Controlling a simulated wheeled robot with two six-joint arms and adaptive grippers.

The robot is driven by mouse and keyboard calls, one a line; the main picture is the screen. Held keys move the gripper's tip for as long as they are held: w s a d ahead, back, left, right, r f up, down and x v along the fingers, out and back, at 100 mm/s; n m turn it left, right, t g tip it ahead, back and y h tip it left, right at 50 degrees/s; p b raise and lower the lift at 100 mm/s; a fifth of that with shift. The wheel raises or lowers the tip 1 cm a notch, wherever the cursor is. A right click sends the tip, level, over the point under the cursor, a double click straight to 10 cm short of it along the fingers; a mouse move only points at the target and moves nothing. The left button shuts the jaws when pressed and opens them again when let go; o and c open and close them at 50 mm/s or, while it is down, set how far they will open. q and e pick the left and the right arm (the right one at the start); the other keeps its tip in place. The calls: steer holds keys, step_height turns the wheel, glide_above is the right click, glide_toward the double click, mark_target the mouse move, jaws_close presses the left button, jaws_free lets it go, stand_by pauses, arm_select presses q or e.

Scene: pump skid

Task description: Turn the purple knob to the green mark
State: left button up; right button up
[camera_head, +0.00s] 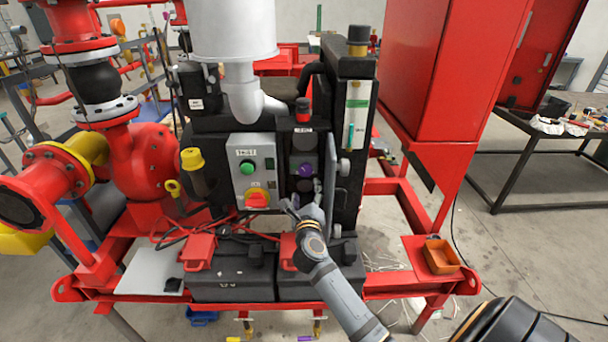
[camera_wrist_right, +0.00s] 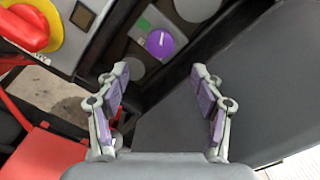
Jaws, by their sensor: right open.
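The purple knob (camera_head: 306,170) is on the dark control panel beside the grey switch box in the head view. It shows closer in the right wrist view (camera_wrist_right: 160,43), with a short white line pointing up and slightly right. A small green mark (camera_wrist_right: 144,25) lies up and left of the knob. My right gripper (camera_wrist_right: 160,76) is open, its fingers on either side below the knob in the wrist view, with nothing between them. In the head view the right gripper (camera_head: 301,202) is just below the knob, apart from it. My left gripper is not in view.
The grey switch box (camera_head: 242,160) has a green button (camera_head: 247,167) and a red-yellow rotary switch (camera_head: 257,199), left of the knob. A dark upright panel (camera_wrist_right: 225,95) stands close right of the gripper. Black battery boxes (camera_head: 230,285) with red covers lie below.

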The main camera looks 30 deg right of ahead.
mark_target(305, 171)
steer(key=x, duration=1)
steer(key=c, duration=1.1)
